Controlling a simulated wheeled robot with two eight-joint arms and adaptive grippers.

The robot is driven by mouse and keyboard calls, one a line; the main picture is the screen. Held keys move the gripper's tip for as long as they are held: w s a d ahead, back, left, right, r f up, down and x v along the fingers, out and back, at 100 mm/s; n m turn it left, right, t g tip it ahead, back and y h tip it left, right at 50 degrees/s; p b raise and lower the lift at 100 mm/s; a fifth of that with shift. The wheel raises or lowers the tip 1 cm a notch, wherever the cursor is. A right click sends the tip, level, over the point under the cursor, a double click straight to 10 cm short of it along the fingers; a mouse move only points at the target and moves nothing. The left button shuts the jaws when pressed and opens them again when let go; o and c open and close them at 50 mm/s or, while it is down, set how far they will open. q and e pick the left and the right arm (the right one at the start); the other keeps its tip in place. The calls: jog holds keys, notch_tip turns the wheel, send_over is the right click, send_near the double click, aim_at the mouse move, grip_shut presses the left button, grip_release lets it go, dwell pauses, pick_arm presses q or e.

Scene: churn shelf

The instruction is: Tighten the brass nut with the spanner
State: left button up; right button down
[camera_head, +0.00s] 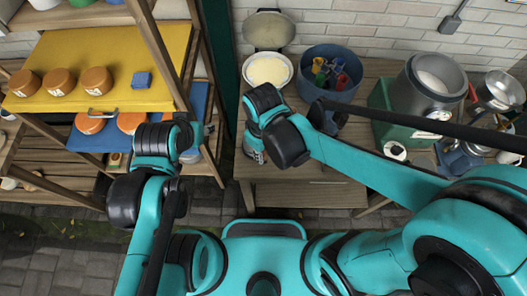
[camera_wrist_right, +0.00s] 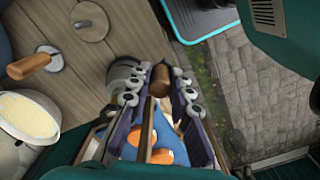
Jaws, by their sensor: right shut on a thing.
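My right gripper (camera_head: 254,150) is over the left front edge of the wooden table (camera_head: 300,192). In the right wrist view, a brown, rounded piece like a wooden handle (camera_wrist_right: 159,82) shows between the fingertips of that gripper (camera_wrist_right: 160,94), which is shut on it. I cannot tell what the rest of the held piece is; the fingers hide it. A grey metal part (camera_wrist_right: 123,78) shows just beside the left finger. My left gripper (camera_head: 193,138) is beside the shelf, dark and partly hidden, its jaws unclear. I cannot make out the spanner or the brass nut for certain.
A cream-filled pot (camera_head: 268,71) and a blue tub (camera_head: 329,85) of coloured items stand at the back. A metal drum (camera_head: 425,95) stands on the right. A wooden-handled tool (camera_wrist_right: 35,64) lies on the table.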

jog(key=shift+r+p, duration=1)
jog(key=shift+r, duration=0.35)
